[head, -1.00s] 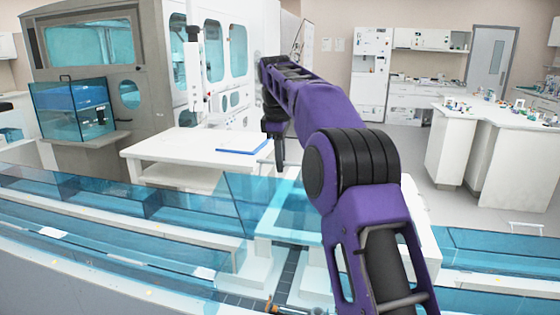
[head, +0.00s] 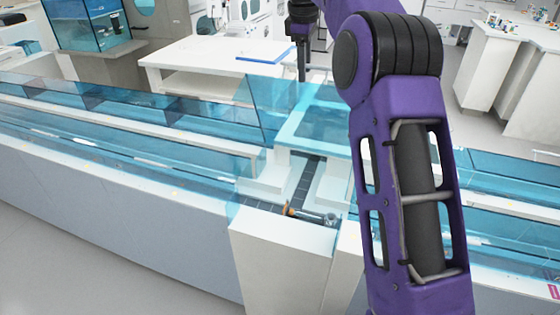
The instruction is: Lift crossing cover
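The crossing cover appears to be the translucent blue panel piece (head: 322,128) over the white crossing of the tube track, right of centre; it looks seated on the white blocks. An upright blue pane (head: 265,105) stands at its left. My gripper (head: 303,72) points down behind the cover's far edge in the picture, apart from it as far as I can tell. Its fingers show as one thin dark shape, so its opening is unclear. My purple arm hides the cover's right side.
Long blue-covered track channels (head: 110,130) run left and right of the crossing. A small metal and orange object (head: 312,216) lies at the crossing's near end. A white table (head: 200,72) with a blue-edged tray (head: 265,55) stands behind. Grey floor (head: 60,255) is clear at the lower left.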

